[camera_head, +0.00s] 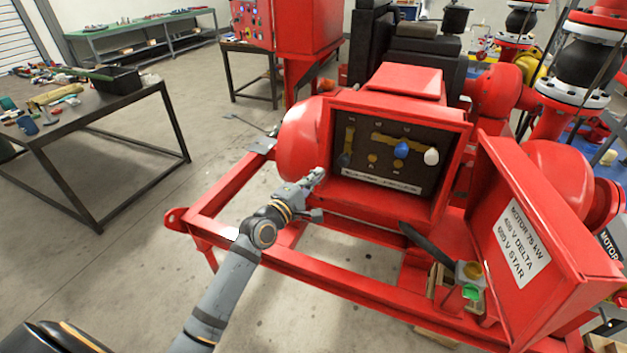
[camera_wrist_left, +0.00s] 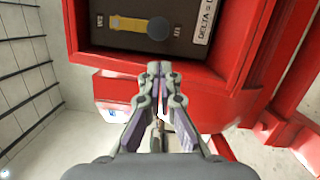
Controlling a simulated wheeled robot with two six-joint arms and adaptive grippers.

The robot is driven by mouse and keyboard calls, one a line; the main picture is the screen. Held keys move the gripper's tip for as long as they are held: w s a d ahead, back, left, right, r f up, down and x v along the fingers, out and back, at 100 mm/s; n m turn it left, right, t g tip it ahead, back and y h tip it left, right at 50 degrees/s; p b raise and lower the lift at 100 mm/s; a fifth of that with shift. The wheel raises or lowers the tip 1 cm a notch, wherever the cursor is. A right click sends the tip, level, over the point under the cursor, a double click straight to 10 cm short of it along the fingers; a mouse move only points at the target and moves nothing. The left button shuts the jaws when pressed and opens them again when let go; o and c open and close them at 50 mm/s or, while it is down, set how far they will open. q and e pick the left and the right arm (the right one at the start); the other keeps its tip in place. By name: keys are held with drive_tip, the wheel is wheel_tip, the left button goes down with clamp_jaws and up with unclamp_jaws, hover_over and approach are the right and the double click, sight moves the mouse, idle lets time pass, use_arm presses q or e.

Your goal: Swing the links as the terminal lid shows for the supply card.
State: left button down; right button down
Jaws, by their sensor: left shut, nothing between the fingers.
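The open red terminal box (camera_head: 342,190) has a dark panel (camera_head: 372,172) with brass-yellow links inside. The left link (camera_head: 348,138) stands upright with a blue knob at its lower end. Another link (camera_head: 383,137) runs across to a blue knob (camera_head: 401,150), and a white knob (camera_head: 431,157) sits right of it. The open lid (camera_head: 557,235) reads "MOTOR 75 kW, 400 V DELTA, 690 V STAR". My left gripper (camera_head: 317,176) is shut and empty by the box's lower left corner. The left wrist view shows its fingertips (camera_wrist_left: 159,68) below one yellow link (camera_wrist_left: 128,24). No supply card is readable.
The red skid frame (camera_head: 330,282) runs below the box. A small tray with yellow and green cups (camera_head: 471,291) stands at the right. A table (camera_head: 95,108) with tools is at the left, with clear floor between it and the skid.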

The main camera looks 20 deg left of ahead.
sight(346, 148)
use_arm(q)
drive_tip(key=x, duration=0.6)
drive_tip(key=shift+d, duration=0.1)
drive_tip(key=shift+d+f+n, duration=0.1)
drive_tip(key=shift+d+n, duration=0.1)
drive_tip(key=shift+n, duration=0.1)
